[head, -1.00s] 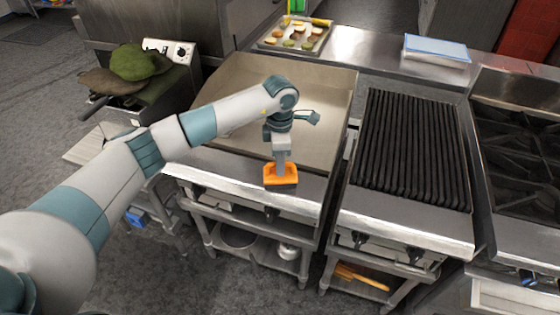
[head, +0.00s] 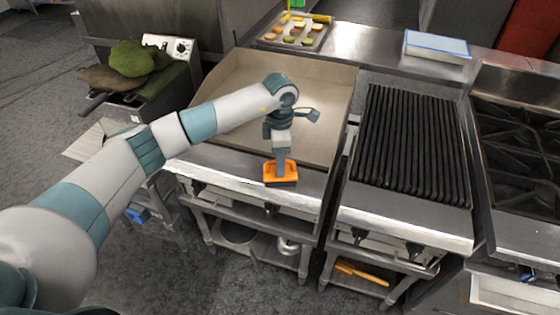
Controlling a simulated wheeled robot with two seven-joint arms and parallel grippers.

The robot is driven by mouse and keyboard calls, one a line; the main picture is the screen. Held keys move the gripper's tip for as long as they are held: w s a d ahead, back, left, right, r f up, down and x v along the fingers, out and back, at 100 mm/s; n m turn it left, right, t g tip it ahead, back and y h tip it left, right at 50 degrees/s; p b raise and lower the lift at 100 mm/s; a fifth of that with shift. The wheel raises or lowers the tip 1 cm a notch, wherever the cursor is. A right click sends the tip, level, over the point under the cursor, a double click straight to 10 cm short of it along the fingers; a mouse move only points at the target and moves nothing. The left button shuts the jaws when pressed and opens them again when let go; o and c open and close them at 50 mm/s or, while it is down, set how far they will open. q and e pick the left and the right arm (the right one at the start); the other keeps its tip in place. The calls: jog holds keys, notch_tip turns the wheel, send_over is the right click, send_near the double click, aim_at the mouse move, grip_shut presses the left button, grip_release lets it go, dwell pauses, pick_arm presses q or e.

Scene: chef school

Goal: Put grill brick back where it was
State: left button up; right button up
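The grill brick (head: 289,179) is an orange holder with a dark lower part. It is at the front ledge of the flat griddle (head: 310,97), in the middle of the head view. My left gripper (head: 281,166) points down and appears shut on the top of the brick, its fingers partly overlapping the orange holder. I cannot tell whether the brick's underside touches the ledge or is slightly above it. My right gripper is out of view.
A ribbed char grill (head: 412,147) stands right of the griddle, with burners (head: 520,150) farther right. A tray of food (head: 296,33) and a blue-white box (head: 437,46) lie on the back counter. Green and brown cloth items (head: 133,62) lie at left.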

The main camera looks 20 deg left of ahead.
pick_arm(q)
jog(key=shift+r, duration=0.25)
notch_tip(320, 180, up, 12)
jog(key=b, duration=0.4)
jog(key=shift+f, duration=0.15)
